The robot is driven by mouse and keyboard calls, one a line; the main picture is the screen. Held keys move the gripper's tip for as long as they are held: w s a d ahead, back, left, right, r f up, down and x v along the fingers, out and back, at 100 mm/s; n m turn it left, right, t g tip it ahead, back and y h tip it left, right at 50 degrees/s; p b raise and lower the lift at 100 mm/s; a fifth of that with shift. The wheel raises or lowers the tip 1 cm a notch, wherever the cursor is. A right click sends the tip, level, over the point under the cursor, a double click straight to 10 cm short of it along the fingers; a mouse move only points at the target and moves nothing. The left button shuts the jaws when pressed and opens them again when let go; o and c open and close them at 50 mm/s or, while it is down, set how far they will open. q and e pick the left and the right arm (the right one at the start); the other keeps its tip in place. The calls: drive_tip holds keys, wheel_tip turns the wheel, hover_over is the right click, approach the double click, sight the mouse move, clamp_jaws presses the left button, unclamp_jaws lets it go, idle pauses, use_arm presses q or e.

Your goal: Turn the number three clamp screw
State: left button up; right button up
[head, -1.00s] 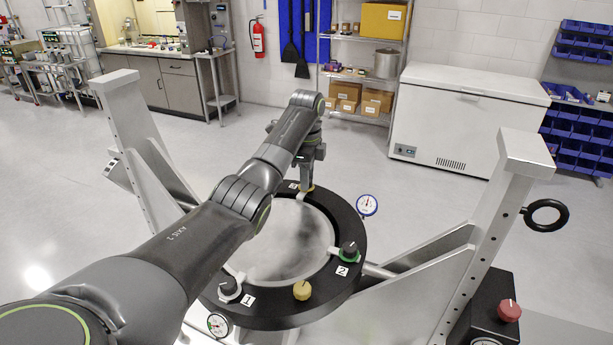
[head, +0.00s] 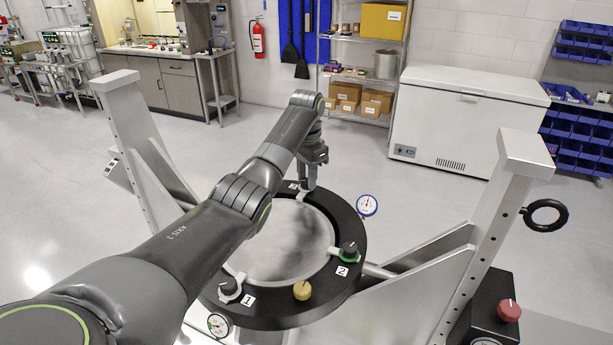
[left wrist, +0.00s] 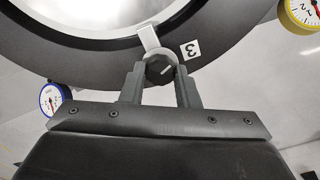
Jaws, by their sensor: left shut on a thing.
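The number three clamp screw has a dark knob (left wrist: 159,70) with a pale line on top, beside the white "3" label (left wrist: 190,50) on the black ring (left wrist: 235,30). My left gripper (left wrist: 160,78) is shut on this knob, one finger on each side. In the head view my left gripper (head: 311,180) is at the far side of the black ring (head: 348,225) and hides the knob. My right gripper is not in view.
A blue-rimmed dial (head: 367,205) and a white-rimmed dial (head: 218,325) stand by the ring. Grey frame posts (head: 490,220) rise on both sides. A red knob (head: 508,310) is at lower right.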

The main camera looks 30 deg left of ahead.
sight(306, 180)
use_arm(q)
drive_tip(key=n, duration=0.4)
drive_tip(key=shift+r+n, duration=0.15)
drive_tip(key=shift+n, duration=0.15)
drive_tip(key=n, duration=0.4)
drive_tip(key=shift+w+a+r, duration=0.1)
drive_tip(key=shift+n, duration=0.3)
drive_tip(key=o, duration=1)
drive_tip(key=shift+c, duration=0.2)
wheel_tip(306, 180, up, 17)
